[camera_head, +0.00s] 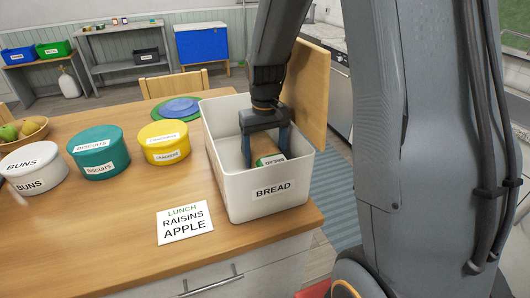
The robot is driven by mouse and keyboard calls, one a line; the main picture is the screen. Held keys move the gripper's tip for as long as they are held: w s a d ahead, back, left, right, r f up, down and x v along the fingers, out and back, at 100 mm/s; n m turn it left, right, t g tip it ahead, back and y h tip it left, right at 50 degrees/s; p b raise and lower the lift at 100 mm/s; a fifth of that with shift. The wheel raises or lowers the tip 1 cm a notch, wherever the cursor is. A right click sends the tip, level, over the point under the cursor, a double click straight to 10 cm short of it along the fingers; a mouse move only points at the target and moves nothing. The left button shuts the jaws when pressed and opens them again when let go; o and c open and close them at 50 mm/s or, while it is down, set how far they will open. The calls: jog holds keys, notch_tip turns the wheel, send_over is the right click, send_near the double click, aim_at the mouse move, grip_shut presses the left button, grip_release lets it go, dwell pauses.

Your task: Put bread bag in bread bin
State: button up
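The bread bin (259,207) is a white open-topped box labelled BREAD at the right end of the wooden counter. My gripper (267,152) reaches down into it from above, with one finger on each side of the bread bag (264,148). The bread bag is brown with a green and white label and is inside the bin's walls. The fingers appear to be against its sides. Its lower part is hidden by the bin's front wall, so I cannot tell whether it touches the bin floor.
White BUNS (35,170), teal BISCUITS (99,153) and yellow CRACKERS (165,142) tubs stand left of the bin. A card (184,223) reading LUNCH RAISINS APPLE lies in front. A wooden board (307,90) stands behind the bin at right. A fruit bowl (23,132) is far left.

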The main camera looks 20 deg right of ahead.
jog(key=shift+a+f, duration=0.15)
jog(key=shift+f, duration=0.15)
jog(key=shift+f, duration=0.15)
jog(key=o, duration=1.2)
notch_tip(320, 180, up, 11)
jog(key=b, duration=0.3)
jog(key=shift+w, duration=0.1)
jog(key=shift+r, duration=0.65)
